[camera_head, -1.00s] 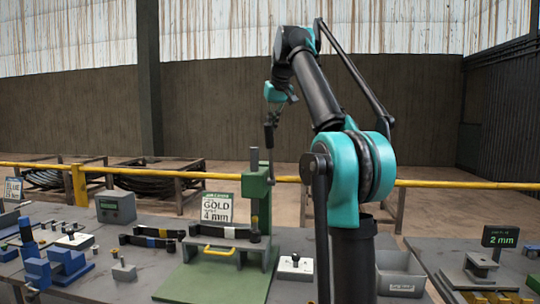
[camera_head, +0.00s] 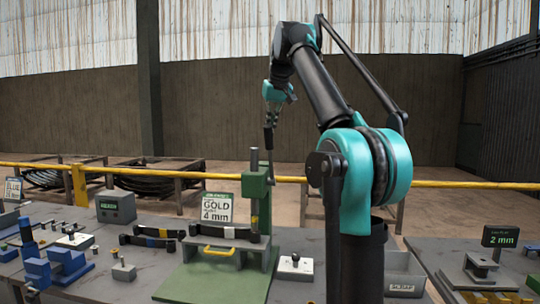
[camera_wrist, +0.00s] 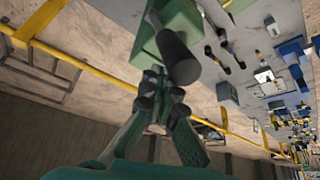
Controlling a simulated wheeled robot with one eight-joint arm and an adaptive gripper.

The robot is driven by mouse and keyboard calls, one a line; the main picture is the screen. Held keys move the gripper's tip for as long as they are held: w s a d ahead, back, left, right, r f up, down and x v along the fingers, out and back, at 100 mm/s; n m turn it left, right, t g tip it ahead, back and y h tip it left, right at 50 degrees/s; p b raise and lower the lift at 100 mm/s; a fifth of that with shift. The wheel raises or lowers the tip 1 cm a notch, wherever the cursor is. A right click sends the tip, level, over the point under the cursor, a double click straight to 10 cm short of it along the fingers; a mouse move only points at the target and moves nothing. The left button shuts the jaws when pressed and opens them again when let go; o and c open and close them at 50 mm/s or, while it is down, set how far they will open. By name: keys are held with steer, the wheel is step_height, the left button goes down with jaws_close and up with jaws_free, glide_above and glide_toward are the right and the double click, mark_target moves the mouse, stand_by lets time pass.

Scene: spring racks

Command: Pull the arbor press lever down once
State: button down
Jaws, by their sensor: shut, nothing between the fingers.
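The green arbor press (camera_head: 257,190) stands on a green base plate (camera_head: 205,280) on the bench. Its lever, a thin rod with a black grip (camera_head: 268,140), points nearly straight up from the right side of the press head. My gripper (camera_head: 271,121) is right above the grip's top end, pointing down. In the wrist view, my shut, empty fingers (camera_wrist: 158,80) lie close beside the black grip (camera_wrist: 176,55). I cannot tell whether they touch it. A dark leaf strip (camera_head: 225,232) lies under the press ram.
A sign reading GOLD 4 mm (camera_head: 217,207) stands behind the press. A grey bin (camera_head: 403,270) and a small white switch box (camera_head: 295,266) are to its right. Banded strips (camera_head: 152,238) and blue fixtures (camera_head: 65,263) lie left. A yellow rail (camera_head: 460,184) runs behind.

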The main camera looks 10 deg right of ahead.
mark_target(268, 131)
steer(key=shift+s+a+f, duration=0.3)
steer(key=shift+s+f, duration=0.15)
steer(key=shift+s, duration=0.35)
steer(key=shift+s+a+f, duration=0.25)
steer(key=shift+s+f, duration=0.2)
steer(key=shift+s, duration=0.3)
steer(key=shift+s+a+f, duration=0.1)
steer(key=shift+s+f, duration=0.2)
steer(key=shift+s, duration=0.1)
steer(key=shift+s+a+f, duration=0.15)
steer(key=shift+s+f, duration=0.25)
steer(key=shift+s+a+f, duration=0.2)
steer(key=shift+s+f, duration=0.35)
steer(key=shift+f, duration=0.05)
steer(key=shift+s+a+f, duration=0.15)
steer(key=shift+s+f, duration=0.4)
